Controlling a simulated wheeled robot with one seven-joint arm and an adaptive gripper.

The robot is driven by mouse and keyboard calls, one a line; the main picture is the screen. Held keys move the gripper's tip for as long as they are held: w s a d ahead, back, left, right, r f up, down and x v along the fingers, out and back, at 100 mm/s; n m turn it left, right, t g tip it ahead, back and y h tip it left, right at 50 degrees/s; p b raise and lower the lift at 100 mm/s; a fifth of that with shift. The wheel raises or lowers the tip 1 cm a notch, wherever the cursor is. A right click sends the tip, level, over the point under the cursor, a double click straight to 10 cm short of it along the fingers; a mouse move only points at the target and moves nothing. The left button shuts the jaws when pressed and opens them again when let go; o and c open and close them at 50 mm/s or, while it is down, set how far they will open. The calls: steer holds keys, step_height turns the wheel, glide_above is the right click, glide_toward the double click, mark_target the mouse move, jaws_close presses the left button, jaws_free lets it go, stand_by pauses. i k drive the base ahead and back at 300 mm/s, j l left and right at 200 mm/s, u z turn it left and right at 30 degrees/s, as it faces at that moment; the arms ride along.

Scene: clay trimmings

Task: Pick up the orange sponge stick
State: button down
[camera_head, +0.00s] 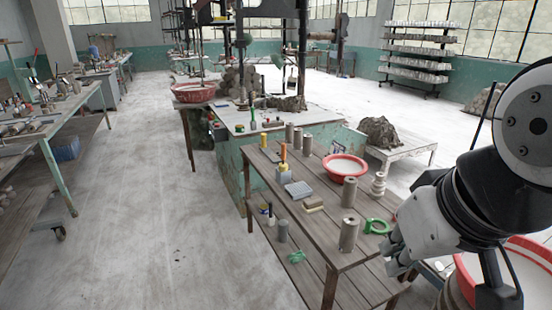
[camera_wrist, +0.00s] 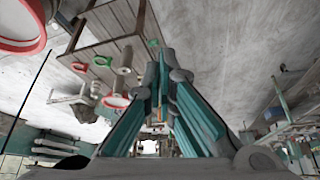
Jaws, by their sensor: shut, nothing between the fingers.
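An orange stick (camera_head: 283,153) stands upright on the wooden table in the head view, its lower end in a small grey holder (camera_head: 283,174). It looks like the orange sponge stick, but it is small and its sponge end cannot be made out. My gripper (camera_head: 394,256) is at the right front of the table, well away from the stick and nearer the camera. In the wrist view my gripper (camera_wrist: 164,78) shows its fingers together, with nothing between them.
The wooden table (camera_head: 262,178) also bears a red bowl (camera_head: 343,167), several clay cylinders, a green ring-shaped tool (camera_head: 377,226) and a pale grid block (camera_head: 298,190). A tall clay cylinder (camera_head: 349,234) stands near my gripper. Floor (camera_head: 160,230) to the left is clear.

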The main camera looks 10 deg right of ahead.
mark_target(283, 167)
steer(key=i+j+u, duration=0.25)
steer(key=i+u, duration=0.15)
steer(key=i, duration=0.2)
steer(key=i+j+u, duration=0.1)
steer(key=i+u, duration=0.3)
steer(key=i, duration=0.15)
steer(key=i+j+z, duration=0.15)
steer(key=i+z, duration=0.35)
steer(key=i, duration=0.15)
steer(key=i+j+z, duration=1)
steer(key=i+j, duration=0.05)
steer(key=i, duration=0.1)
